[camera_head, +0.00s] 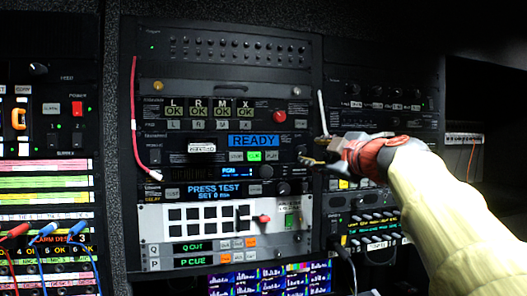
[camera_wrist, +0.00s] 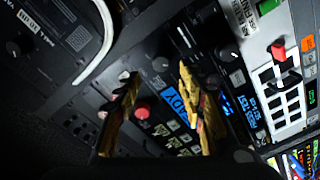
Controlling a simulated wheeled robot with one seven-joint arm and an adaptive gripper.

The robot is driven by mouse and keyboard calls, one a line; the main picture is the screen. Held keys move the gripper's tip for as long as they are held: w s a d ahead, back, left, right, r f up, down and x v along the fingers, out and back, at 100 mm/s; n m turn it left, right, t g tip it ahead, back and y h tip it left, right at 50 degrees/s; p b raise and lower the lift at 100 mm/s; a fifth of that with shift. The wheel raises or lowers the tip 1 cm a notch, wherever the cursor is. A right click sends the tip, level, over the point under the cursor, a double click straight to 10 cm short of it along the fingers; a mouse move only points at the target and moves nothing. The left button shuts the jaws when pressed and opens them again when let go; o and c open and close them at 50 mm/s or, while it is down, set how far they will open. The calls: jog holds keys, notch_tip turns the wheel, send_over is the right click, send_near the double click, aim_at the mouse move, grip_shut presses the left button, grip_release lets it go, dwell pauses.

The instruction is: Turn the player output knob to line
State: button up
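The dark player panel with the blue READY display (camera_head: 254,141) is in the middle rack. The display's end also shows between my fingers in the wrist view (camera_wrist: 168,100). A black knob (camera_wrist: 160,64) sits beyond that end, between the finger lines. Another dark knob (camera_wrist: 212,80) is by the right finger, and a larger black knob (camera_wrist: 228,55) is farther right. I cannot read which is the output knob or where its pointer stands. My gripper (camera_head: 312,150) is open and empty in front of the panel's right side; its fingers (camera_wrist: 160,98) appear apart from the knobs.
A red button (camera_head: 279,116) is above the display and shows between the fingers. A white cable or rod (camera_head: 322,112) stands near the gripper. A red cable (camera_head: 134,110) hangs left. A white panel (camera_head: 210,238) with a red lever (camera_head: 264,218) is below.

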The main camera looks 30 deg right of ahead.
aim_at(303, 151)
jog(key=p+x, duration=0.1)
jog(key=x, duration=0.5)
jog(key=shift+w+d+f+p, duration=0.1)
jog(key=shift+w+d+p, duration=0.05)
jog(key=shift+w+p, duration=0.15)
jog(key=shift+s, duration=0.1)
jog(key=shift+c, duration=0.9)
jog(key=c, duration=0.8)
grip_shut()
